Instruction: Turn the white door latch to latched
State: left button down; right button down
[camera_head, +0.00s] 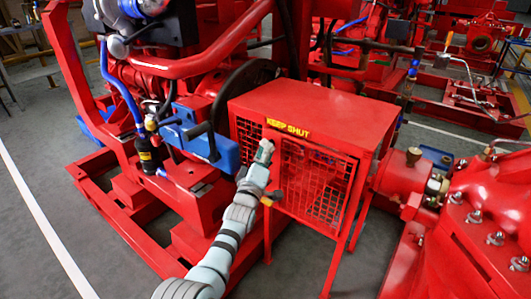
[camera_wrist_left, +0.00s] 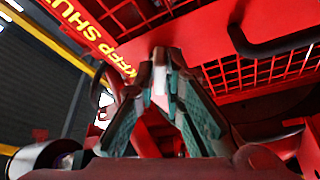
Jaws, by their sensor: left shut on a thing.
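My left gripper (camera_head: 262,160) reaches up to the front of the red mesh guard box, just under its yellow "KEEP SHUT" label (camera_head: 287,128). In the left wrist view the two green-grey fingers (camera_wrist_left: 160,88) converge and are shut on a small pale piece, the white door latch (camera_wrist_left: 160,99). Most of the latch is hidden between the fingers, so I cannot tell its exact angle. The mesh door (camera_head: 313,185) appears closed in its frame. My right gripper is not in view.
A blue box (camera_head: 205,143) and red engine parts are to the left. A red pump housing (camera_head: 480,220) is at the right. Grey floor is open in front.

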pick_arm(q)
jog(key=m+h, duration=0.1)
jog(key=m, duration=0.1)
jog(key=m+t+h+b, duration=0.1)
jog(key=m, duration=0.2)
jog(key=shift+a+f, duration=0.15)
jog(key=shift+a, duration=0.05)
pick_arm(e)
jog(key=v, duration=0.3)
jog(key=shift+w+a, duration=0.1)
pick_arm(q)
jog(key=c, duration=1.7)
grip_release()
